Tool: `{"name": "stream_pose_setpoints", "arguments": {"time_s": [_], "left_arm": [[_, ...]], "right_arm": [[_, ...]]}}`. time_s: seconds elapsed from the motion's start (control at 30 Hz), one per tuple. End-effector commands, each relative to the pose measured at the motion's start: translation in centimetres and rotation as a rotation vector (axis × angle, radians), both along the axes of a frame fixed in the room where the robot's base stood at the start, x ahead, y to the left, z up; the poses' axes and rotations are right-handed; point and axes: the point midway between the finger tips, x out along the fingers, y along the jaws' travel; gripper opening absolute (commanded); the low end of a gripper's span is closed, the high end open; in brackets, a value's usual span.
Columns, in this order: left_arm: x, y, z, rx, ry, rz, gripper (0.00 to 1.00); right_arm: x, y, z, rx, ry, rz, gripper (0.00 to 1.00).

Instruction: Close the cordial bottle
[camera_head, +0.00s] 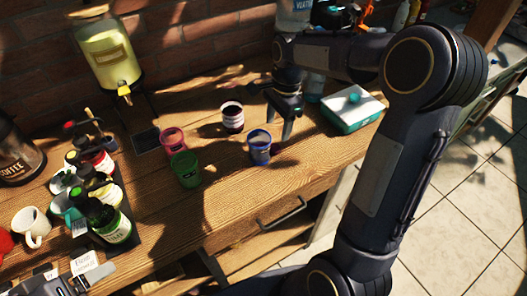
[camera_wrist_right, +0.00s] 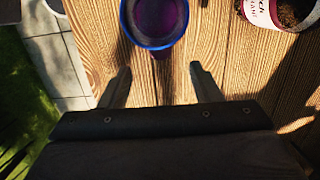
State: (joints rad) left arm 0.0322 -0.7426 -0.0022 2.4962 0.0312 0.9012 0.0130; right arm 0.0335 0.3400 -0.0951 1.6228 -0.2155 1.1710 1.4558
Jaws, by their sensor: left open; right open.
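Several dark bottles stand in a rack at the left in the head view; the front one (camera_head: 112,226) has a green and white label. I cannot tell which is the cordial bottle or make out an open neck or loose cap. My left gripper (camera_head: 68,284) is low at the left edge, in front of the bottles, open, its fingertips hard to see. My right gripper (camera_head: 287,112) is open and empty above the table, behind the blue-rimmed cup (camera_head: 260,148). In the right wrist view its fingers (camera_wrist_right: 160,86) point at the blue-rimmed cup (camera_wrist_right: 154,22), which is beyond them, apart.
A green cup (camera_head: 185,170), a pink cup (camera_head: 173,140) and a labelled soil-filled pot (camera_head: 232,117) stand mid-table. A white-and-teal box (camera_head: 351,112) is at the right. A white mug (camera_head: 34,228), coffee jar (camera_head: 16,155) and yellow dispenser (camera_head: 108,58) are at the left. The front right of the table is clear.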

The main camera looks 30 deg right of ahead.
Motion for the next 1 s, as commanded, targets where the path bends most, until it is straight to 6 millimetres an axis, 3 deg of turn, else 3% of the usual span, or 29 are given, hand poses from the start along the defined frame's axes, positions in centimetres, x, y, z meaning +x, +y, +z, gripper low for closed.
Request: {"name": "stream_pose_setpoints", "arguments": {"time_s": [0.3, 0.57, 0.87, 1.0], "left_arm": [[0.0, 0.0, 0.0, 0.000, 0.000, 0.000, 0.79], [0.0, 0.0, 0.2, 0.000, 0.000, 0.000, 0.79], [0.0, 0.0, 0.3, 0.000, 0.000, 0.000, 0.79], [0.0, 0.0, 0.9, 0.000, 0.000, 0.000, 0.79]], "right_arm": [[0.0, 0.0, -0.2, 0.000, 0.000, 0.000, 0.58], [0.0, 0.3, -2.5, 0.001, 0.000, 0.001, 0.58], [0.0, 0.3, -2.8, 0.001, 0.000, 0.001, 0.58], [-0.2, 0.5, -4.4, 0.002, 0.004, 0.000, 0.58]]}}
